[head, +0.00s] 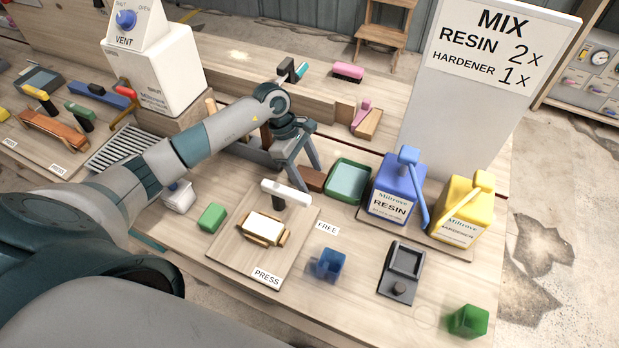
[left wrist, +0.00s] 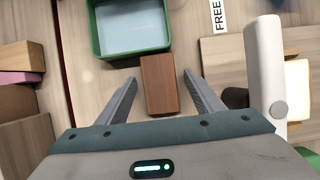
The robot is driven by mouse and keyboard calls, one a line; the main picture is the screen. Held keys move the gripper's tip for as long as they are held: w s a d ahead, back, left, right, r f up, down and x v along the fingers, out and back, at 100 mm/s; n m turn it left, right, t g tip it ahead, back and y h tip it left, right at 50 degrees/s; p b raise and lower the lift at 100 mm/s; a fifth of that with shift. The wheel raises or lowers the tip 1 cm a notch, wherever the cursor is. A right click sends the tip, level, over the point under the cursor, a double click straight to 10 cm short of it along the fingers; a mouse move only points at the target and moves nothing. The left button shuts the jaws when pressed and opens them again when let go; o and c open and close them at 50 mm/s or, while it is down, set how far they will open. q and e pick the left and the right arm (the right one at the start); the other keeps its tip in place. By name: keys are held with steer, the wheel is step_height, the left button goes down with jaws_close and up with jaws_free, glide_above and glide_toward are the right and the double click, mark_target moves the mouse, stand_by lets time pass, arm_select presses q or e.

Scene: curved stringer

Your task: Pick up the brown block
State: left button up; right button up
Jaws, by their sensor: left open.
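The brown block (left wrist: 160,84) lies on the wooden table top in the left wrist view, with its long side running between my two fingers. In the head view the brown block (head: 314,181) shows partly behind my left gripper, just left of the green tray. My left gripper (head: 302,172) is open and points down at the block. In the left wrist view its fingertips (left wrist: 159,76) lie on either side of the block with a visible gap on each side. Nothing is held. How far the fingertips are above the table is hard to tell. My right gripper is not in view.
A green tray (head: 348,182) stands close beside the block. A press with a white handle (head: 286,193) stands in front of it. Blue resin (head: 397,188) and yellow hardener (head: 461,211) containers are to the right.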

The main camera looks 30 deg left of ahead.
mark_target(308, 176)
arm_select(q)
steer(key=shift+f, duration=0.1)
steer(key=c, duration=1.2)
steer(key=shift+o, duration=0.2)
steer(key=shift+r, duration=0.4)
step_height(308, 176, up, 9)
steer(key=b, duration=0.3)
steer(key=shift+f+b, duration=0.15)
steer(key=shift+b, duration=0.25)
steer(key=shift+r, duration=0.4)
steer(key=shift+s, duration=0.1)
